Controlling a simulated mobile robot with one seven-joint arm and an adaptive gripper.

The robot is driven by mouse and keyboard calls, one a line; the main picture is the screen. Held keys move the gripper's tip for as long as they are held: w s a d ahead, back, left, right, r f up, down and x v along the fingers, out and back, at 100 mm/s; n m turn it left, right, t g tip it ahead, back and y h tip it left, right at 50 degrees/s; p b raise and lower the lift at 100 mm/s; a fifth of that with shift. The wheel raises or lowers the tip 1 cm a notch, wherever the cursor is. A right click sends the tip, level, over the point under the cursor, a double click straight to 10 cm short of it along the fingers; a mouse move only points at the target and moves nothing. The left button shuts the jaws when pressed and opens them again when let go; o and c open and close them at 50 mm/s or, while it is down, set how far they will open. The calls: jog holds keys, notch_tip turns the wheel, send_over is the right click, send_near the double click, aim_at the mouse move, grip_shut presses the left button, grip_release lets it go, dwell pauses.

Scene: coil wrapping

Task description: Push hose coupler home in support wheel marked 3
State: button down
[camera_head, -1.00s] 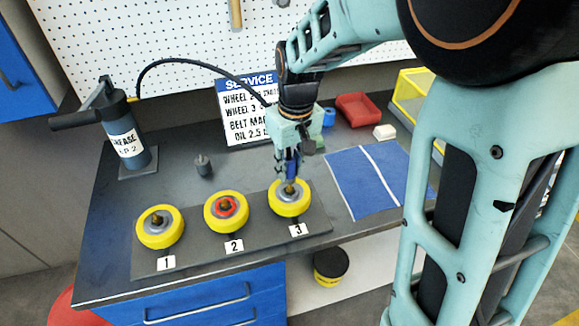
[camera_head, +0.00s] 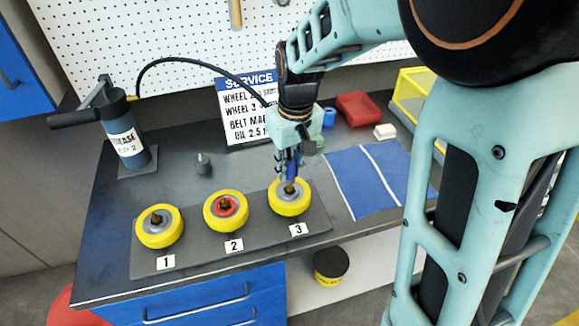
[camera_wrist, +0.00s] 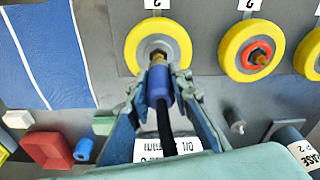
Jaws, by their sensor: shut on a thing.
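The support wheel marked 3 (camera_head: 289,206) is a yellow wheel with a grey hub, on the dark base plate at the right of the row. In the wrist view wheel 3 (camera_wrist: 140,55) is at the top centre. My gripper (camera_head: 290,176) is over its hub, shut on the blue hose coupler (camera_wrist: 159,84). The coupler's brass tip (camera_wrist: 157,58) points at the hub centre and meets the fitting there; I cannot tell how deep it sits. The black hose (camera_wrist: 165,122) runs back from the coupler between the fingers.
Wheel 2 (camera_head: 226,220), with a red hub, and wheel 1 (camera_head: 158,227) stand to the left. The grease pump (camera_head: 128,140) is at the back left, its hose arching to my gripper. A small grey fitting (camera_head: 204,165) stands behind the wheels. A blue cloth (camera_head: 352,190) lies right.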

jog(key=shift+f+b, duration=0.9)
jog(key=shift+f, duration=0.3)
jog(key=c, duration=1.7)
grip_release()
jog(key=shift+o, duration=0.2)
notch_tip(320, 180, up, 12)
jog(key=s, duration=0.1)
jog(key=shift+s+d, duration=0.15)
jog(key=shift+d, duration=0.2)
